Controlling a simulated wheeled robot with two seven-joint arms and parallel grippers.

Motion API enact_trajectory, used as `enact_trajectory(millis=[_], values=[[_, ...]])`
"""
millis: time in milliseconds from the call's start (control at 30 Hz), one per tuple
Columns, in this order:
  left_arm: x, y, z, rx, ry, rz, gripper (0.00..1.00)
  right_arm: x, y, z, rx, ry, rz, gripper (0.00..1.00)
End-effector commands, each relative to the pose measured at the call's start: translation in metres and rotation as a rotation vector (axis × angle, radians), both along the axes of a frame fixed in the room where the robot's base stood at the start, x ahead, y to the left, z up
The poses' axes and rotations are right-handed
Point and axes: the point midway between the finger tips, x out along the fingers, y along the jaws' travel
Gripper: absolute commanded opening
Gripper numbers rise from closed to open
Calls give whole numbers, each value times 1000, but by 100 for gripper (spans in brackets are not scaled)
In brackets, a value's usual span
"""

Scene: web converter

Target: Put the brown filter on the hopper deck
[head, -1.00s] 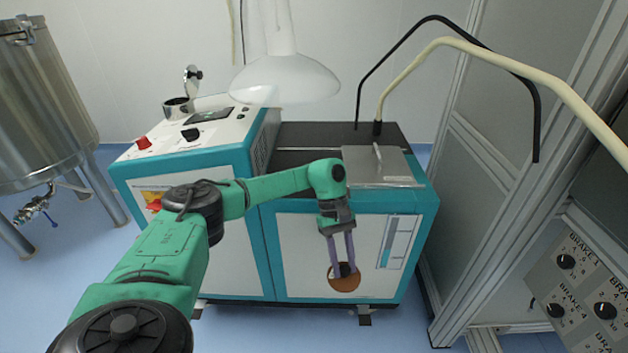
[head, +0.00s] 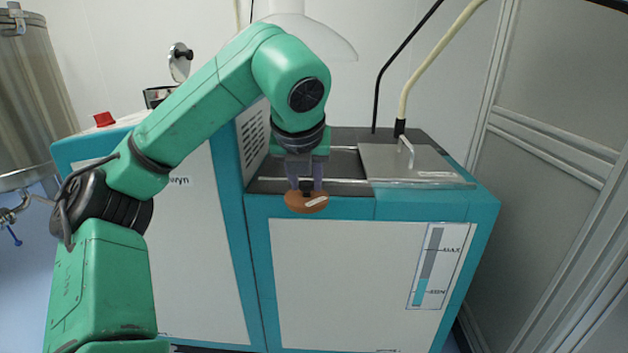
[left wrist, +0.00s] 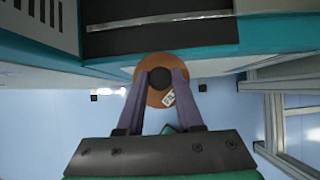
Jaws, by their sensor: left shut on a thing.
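The brown filter (head: 307,203) is a round brown disc with a dark knob on top and a white label. My left gripper (head: 306,187) is shut on its knob. In the head view the filter shows in front of the teal front edge of the machine, near the top. In the left wrist view the filter (left wrist: 160,92) sits between the fingertips of my gripper (left wrist: 157,80), overlapping the machine's teal edge. The hopper deck (head: 345,164) is the dark recessed top of the machine, just beyond the filter. My right gripper is not in view.
A white lamp shade (head: 330,38) hangs above. A taller teal-edged cabinet (head: 205,210) stands at the left.

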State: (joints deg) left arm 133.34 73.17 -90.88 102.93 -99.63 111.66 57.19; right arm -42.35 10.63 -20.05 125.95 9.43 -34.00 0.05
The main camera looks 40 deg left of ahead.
Motion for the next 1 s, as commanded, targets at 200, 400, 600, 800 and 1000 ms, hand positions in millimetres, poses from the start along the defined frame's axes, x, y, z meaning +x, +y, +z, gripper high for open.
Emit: enact_trajectory(millis=[200, 400, 600, 800, 1000], values=[[37, 29, 4, -4, 3, 21, 0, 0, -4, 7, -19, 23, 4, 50], [71, 56, 4, -2, 2, 19, 0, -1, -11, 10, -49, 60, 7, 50], [102, 78, 3, -4, 4, 16, 0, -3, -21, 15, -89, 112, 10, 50], [122, 93, 3, -3, 4, 17, 0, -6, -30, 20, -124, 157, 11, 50], [141, 108, -13, -1, 3, 13, 0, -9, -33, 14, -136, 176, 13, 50]])
